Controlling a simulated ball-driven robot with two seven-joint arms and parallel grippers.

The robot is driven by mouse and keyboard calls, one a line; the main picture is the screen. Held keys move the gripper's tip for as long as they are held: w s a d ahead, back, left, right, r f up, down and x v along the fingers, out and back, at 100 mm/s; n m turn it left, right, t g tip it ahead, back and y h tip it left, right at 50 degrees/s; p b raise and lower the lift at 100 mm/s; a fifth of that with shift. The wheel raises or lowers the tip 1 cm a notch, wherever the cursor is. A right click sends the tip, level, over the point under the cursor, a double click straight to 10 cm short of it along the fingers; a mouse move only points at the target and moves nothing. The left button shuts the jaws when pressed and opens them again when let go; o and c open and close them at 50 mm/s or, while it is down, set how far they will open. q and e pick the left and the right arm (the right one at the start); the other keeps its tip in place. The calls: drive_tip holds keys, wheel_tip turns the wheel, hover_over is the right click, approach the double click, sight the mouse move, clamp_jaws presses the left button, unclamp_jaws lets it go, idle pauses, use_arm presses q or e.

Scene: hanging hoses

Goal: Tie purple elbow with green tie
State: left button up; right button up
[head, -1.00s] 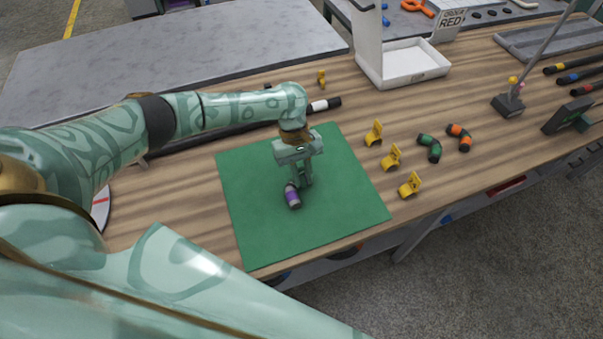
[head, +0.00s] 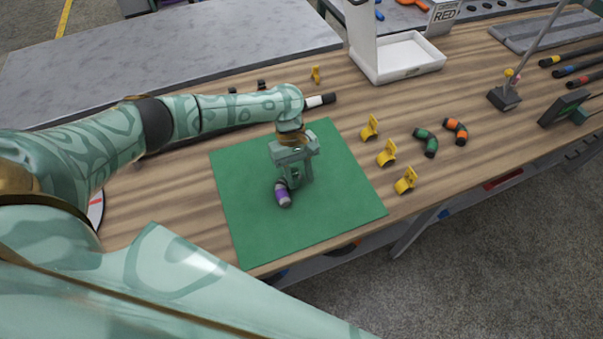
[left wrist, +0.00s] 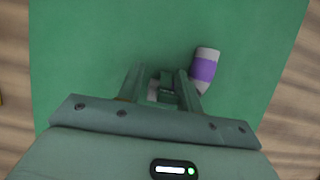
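The purple elbow (head: 284,196), a short grey bent piece with a purple band, lies on the green mat (head: 250,230). It also shows in the left wrist view (left wrist: 204,69), just right of the fingers. My left gripper (head: 291,183) points down over the mat, its fingers close against the elbow's far end. In the left wrist view the fingers (left wrist: 160,88) stand a little apart, with a pale bit and a dark green bit between them. The fingers hide part of the elbow, so a firm hold cannot be told. I cannot make out a green tie. My right gripper is out of view.
Several yellow holders (head: 387,154) stand right of the mat. A green elbow (head: 426,143) and an orange elbow (head: 456,131) lie beyond them. A white tray (head: 405,60) is at the back.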

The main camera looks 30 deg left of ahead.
use_arm(q)
drive_tip(key=shift+s+a+f, duration=0.3)
drive_tip(key=shift+a+f, duration=0.05)
drive_tip(key=shift+a, duration=0.15)
drive_tip(key=p+v, duration=0.5)
drive_tip(key=v, duration=1.1)
drive_tip(key=shift+w+d+r, duration=0.2)
drive_tip(key=shift+w+r, duration=0.1)
drive_tip(key=shift+r, duration=0.1)
